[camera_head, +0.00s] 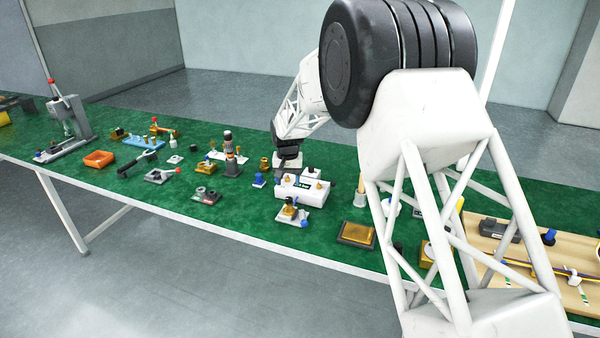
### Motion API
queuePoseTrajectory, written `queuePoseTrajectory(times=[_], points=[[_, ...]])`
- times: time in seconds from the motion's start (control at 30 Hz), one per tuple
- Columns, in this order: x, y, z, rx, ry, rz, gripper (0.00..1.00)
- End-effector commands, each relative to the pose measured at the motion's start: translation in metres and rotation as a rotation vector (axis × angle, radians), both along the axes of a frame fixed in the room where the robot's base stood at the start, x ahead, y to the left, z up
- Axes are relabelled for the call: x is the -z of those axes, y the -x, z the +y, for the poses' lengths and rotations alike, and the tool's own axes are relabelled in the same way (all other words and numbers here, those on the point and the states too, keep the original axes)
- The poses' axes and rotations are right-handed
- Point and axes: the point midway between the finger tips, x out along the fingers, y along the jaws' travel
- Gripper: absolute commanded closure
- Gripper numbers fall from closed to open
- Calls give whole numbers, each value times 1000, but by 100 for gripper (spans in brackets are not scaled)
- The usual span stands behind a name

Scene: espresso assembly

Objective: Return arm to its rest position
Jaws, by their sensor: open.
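My arm reaches from the right foreground up over the long green-topped table (240,210). Its far end comes down over the middle of the table. The fingertips are partly hidden behind the machine, and I see nothing held. I cannot tell whether my gripper touches the machine. In front of the machine, a small grey base with a brass and dark part (289,209) stands next to a blue knob.
Left are an orange tray (98,159), a grey press (68,128), a lever tool (138,163) and a dark-and-grey upright stand (232,160). A brown-topped pad (357,234) and a wooden board (520,265) lie right. Bare green surface shows along the front left.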

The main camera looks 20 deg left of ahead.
Motion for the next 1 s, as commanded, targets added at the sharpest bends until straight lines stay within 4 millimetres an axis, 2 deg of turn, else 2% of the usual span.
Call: queuePoseTrajectory(times=[0.27,0.47,0.77,1.0], points=[[-4,0,-4,2,-2,-2,45],[-24,2,-29,14,-5,-9,45],[-81,18,-106,49,-18,-30,45],[-124,42,-174,80,-25,-49,45]])
